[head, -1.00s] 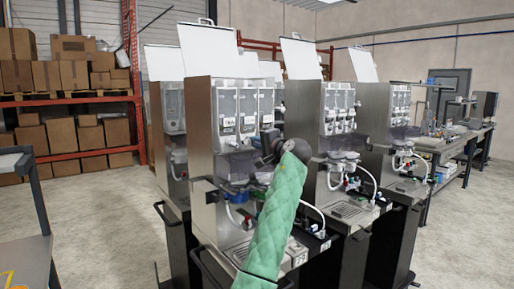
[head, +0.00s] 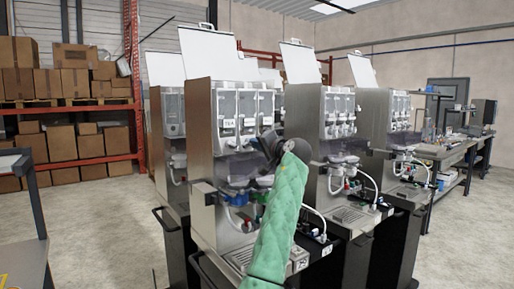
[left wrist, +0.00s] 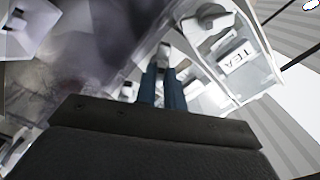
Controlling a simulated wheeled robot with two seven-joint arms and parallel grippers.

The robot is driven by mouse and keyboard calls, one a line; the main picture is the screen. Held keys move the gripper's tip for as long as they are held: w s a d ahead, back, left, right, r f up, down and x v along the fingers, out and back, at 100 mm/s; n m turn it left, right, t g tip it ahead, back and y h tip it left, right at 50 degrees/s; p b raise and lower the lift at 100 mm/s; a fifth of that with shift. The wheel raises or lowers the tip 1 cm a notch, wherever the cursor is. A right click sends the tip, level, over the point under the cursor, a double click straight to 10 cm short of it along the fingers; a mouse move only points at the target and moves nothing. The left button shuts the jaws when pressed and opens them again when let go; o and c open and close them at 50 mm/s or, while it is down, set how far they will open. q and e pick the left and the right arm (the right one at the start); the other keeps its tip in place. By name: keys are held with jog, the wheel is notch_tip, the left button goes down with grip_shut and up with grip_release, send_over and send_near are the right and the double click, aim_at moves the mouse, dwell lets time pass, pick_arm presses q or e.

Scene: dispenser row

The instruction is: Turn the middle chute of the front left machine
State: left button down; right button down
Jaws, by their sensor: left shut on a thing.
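The front left machine (head: 201,125) is a steel dispenser with a row of clear hoppers, one labelled TEA (head: 228,124). My left gripper (head: 270,145), at the end of a green-sleeved arm, is at the machine's front below the hoppers. The gripper and arm hide part of the chute row. In the left wrist view, its blue fingers (left wrist: 161,90) are shut on a small pale part (left wrist: 164,56), which appears to be the middle chute. Another pale chute (left wrist: 208,20) is beside it, near the TEA label (left wrist: 235,57). My right gripper is not in view.
More dispensers, such as one to the right (head: 311,130), stand close by. A drip tray (head: 243,258) sits low on the front left machine. A dark-framed table (head: 28,230) is at the left edge, with bare floor (head: 105,220) between.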

pick_arm(q)
jog(key=shift+f, duration=0.15)
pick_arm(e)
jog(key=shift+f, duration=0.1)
pick_arm(q)
jog(key=c, duration=1.5)
grip_release()
